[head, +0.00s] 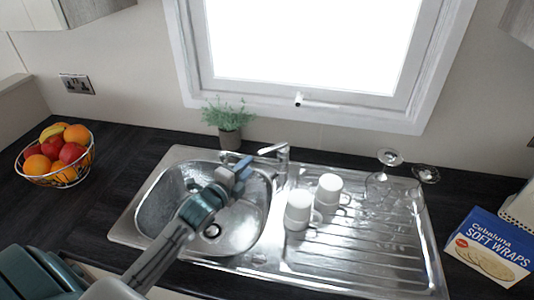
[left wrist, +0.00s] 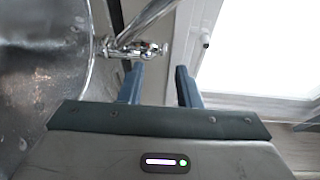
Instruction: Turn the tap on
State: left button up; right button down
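The chrome tap (head: 283,158) stands at the back of the steel sink (head: 150,205), right of the basin's rear edge. Its slim arm points left at the top. My left gripper (head: 243,165) hangs over the basin, just left of the tap. In the left wrist view the two blue fingers of my left gripper (left wrist: 158,70) are apart with nothing between them. The tap's chrome body (left wrist: 143,48) shows just beyond the fingertips, nearer the left finger. I cannot tell whether they touch. No water is visible. My right gripper is in neither view.
Two white mugs (head: 299,210) (head: 329,188) stand on the drainer right of the tap, with wine glasses (head: 390,158) behind. A potted plant (head: 229,130) is behind the basin. A fruit bowl (head: 58,172) is far left, a wraps box (head: 490,248) far right.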

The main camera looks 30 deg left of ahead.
aim_at(264, 150)
pick_arm(q)
jog(key=w+p, duration=0.1)
jog(key=w, duration=0.5)
jog(key=w+d+p, duration=0.1)
jog(key=w, duration=0.2)
jog(key=shift+w+f+p, duration=0.15)
jog(key=shift+w+p, duration=0.15)
jog(key=shift+c, duration=0.4)
grip_shut()
